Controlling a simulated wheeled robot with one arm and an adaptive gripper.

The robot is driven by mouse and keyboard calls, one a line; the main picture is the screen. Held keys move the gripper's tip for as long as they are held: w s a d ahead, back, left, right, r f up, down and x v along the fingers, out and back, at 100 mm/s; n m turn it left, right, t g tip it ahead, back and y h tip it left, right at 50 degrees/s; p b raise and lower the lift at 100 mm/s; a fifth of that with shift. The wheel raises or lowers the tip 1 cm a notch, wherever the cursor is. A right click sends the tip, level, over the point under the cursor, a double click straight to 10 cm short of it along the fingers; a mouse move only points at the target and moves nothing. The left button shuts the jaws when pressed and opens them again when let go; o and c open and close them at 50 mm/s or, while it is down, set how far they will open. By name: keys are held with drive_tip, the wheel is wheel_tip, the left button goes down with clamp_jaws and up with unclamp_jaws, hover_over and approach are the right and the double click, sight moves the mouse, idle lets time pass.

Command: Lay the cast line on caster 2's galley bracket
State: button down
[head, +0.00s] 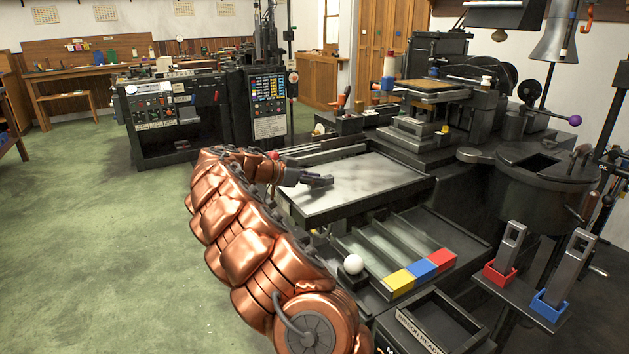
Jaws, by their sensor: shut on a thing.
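My gripper (318,181) reaches in from the left over the flat grey tray (365,205) of the near dark machine. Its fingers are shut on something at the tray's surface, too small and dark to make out. I cannot pick out a cast line for certain. The near machine (470,150) fills the right side. Another dark machine (200,105), with coloured keys, stands at the back left. No readable number shows which is caster 2, and I cannot identify its galley bracket for certain.
Below the tray is a channelled shelf with a white ball (353,264) and yellow (400,283), blue (422,269) and red (442,260) blocks. Metal pieces stand in red (500,274) and blue (549,305) holders at the right. The green floor at left is clear.

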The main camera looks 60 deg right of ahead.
drive_tip(key=shift+f, duration=0.1)
drive_tip(key=shift+f, duration=0.15)
drive_tip(key=c, duration=1)
unclamp_jaws()
drive_tip(key=shift+r, duration=0.25)
drive_tip(key=v, duration=1.1)
drive_tip(key=shift+w+a, duration=0.2)
drive_tip(key=shift+a, duration=0.25)
drive_tip(key=shift+a, duration=0.1)
